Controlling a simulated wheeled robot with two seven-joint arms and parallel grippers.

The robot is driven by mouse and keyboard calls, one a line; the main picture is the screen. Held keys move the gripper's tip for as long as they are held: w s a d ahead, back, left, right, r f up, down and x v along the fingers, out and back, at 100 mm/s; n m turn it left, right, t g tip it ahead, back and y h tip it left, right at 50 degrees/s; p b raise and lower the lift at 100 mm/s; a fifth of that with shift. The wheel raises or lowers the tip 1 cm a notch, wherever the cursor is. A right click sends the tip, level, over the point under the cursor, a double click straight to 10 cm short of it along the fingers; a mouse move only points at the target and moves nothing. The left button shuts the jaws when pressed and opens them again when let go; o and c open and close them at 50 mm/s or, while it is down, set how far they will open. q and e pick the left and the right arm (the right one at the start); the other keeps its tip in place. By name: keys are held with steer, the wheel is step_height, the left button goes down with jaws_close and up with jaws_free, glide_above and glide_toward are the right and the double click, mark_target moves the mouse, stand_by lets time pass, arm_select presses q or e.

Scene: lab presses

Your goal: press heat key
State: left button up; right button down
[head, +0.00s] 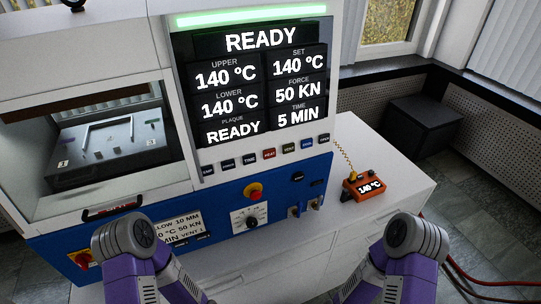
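The press control panel shows a row of small keys below its screen (248,90). The red key (269,154), which appears to be labelled HEAT, sits mid-row between the dark TIME key (249,159) and the green VENT key (288,149). The screen reads READY, upper 140 °C, lower 140 °C, set 140 °C, force 50 KN, time 5 MIN and plaque READY. Both my purple arms show at the bottom with grey joints, below the key row and apart from it. Neither gripper is in view.
A red emergency knob (253,192) and a round dial (250,217) are on the blue lower panel. An orange handheld meter (363,187) reading 140 °C rests on the white bench right. The press chamber (108,140) is at left. Red cables lie at lower right.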

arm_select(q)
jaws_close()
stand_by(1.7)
